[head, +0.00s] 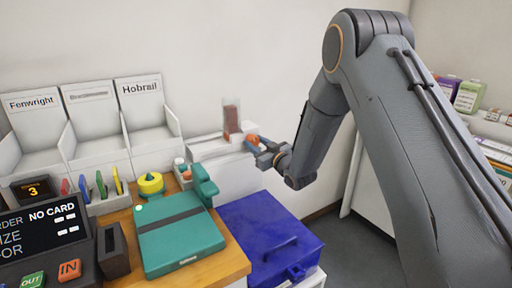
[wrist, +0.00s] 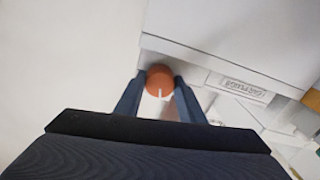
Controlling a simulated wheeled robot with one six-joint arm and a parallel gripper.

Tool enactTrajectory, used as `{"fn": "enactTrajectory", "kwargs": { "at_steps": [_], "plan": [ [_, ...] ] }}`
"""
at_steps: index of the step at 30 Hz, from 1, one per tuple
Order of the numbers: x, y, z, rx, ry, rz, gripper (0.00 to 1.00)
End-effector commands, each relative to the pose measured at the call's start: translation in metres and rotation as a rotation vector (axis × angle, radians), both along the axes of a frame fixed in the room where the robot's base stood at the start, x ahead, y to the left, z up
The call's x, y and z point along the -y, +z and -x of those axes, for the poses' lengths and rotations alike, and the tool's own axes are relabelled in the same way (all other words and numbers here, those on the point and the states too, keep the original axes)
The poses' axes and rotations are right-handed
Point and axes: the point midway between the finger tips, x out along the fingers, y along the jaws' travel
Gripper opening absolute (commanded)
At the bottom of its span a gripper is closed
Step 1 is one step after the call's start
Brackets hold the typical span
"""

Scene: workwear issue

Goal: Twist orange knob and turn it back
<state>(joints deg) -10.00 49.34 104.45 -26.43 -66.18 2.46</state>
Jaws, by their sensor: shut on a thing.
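The orange knob (wrist: 159,80) sits between the two fingers of my gripper (wrist: 160,95) in the wrist view. A pale index line on the knob points down toward the gripper body in that view. The fingers are shut on its sides. In the head view, my gripper (head: 266,151) reaches in from the right to the knob (head: 252,140), which is on the front of a white dispenser (head: 206,148) by the wall. The gripper partly covers the knob there.
A clear tube with reddish-brown contents (head: 231,117) stands upright on the dispenser. A teal device (head: 180,245) lies on the wooden counter, left of a blue case (head: 262,235). White bins (head: 100,150) with name labels stand at the left. Grey floor shows at the right.

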Motion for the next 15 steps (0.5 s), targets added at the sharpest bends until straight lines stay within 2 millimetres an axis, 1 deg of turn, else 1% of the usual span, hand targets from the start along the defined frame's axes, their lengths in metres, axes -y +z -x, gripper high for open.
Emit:
{"fn": "enactTrajectory", "kwargs": {
  "at_steps": [15],
  "plan": [
    [0.0001, -0.0019, -0.0009, 0.276, 0.0, 0.406, 0.13]
  ]
}}
